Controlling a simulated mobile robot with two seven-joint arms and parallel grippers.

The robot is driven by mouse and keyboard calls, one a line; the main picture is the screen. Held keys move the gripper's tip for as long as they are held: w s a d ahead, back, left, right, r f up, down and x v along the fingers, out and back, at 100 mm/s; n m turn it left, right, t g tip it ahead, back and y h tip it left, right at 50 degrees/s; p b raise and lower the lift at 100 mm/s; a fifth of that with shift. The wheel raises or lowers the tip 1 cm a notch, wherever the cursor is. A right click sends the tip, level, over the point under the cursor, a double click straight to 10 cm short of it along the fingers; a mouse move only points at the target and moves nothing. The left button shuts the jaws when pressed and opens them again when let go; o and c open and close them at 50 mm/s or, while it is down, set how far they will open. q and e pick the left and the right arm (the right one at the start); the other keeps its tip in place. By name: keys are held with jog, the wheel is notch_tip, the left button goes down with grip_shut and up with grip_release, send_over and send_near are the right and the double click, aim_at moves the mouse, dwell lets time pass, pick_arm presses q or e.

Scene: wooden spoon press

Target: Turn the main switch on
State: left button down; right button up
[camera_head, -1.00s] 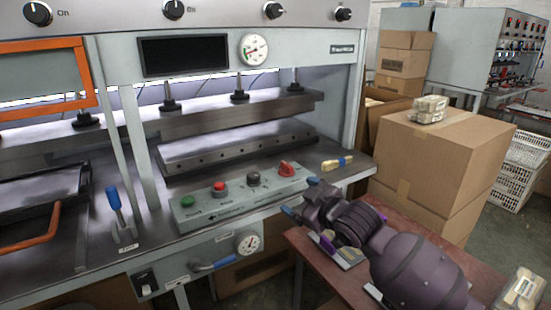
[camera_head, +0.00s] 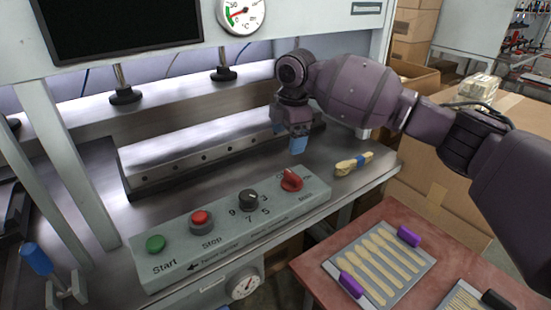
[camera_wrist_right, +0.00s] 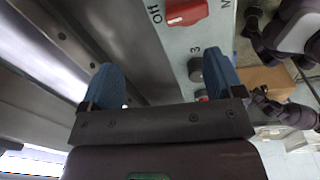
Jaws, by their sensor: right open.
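The main switch, a red rotary knob (camera_head: 291,180), sits at the right end of the grey control panel (camera_head: 175,262). In the right wrist view the red knob (camera_wrist_right: 187,12) shows at the top edge beside the word "Off"; it is partly cut off there. My right gripper (camera_head: 298,146) points down just behind and above the knob in the head view, apart from it. In the wrist view its two blue fingers are spread with nothing between them (camera_wrist_right: 163,78). My left gripper is not seen.
The panel also holds a green button (camera_head: 156,243), a red stop button (camera_head: 201,218) and a black dial (camera_head: 248,199). The press plate (camera_head: 180,172) lies behind. A tied spoon bundle (camera_head: 354,163) lies to the right. A tray of spoons (camera_head: 345,278) lies on the red-brown table.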

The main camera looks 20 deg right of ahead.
aim_at(293, 174)
jog(key=f, duration=0.3)
jog(key=s+f+n+b, duration=0.1)
jog(key=f, duration=0.2)
jog(key=s+f+n+g, duration=0.1)
jog(key=f, duration=0.2)
jog(key=shift+s+d+h+b, duration=0.2)
jog(key=shift+d+h+b, duration=0.1)
jog(key=shift+d, duration=0.05)
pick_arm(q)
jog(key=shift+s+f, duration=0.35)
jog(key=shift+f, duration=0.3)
pick_arm(e)
jog(key=shift+f, duration=0.7)
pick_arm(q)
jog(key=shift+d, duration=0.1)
pick_arm(e)
jog(key=c, duration=0.9)
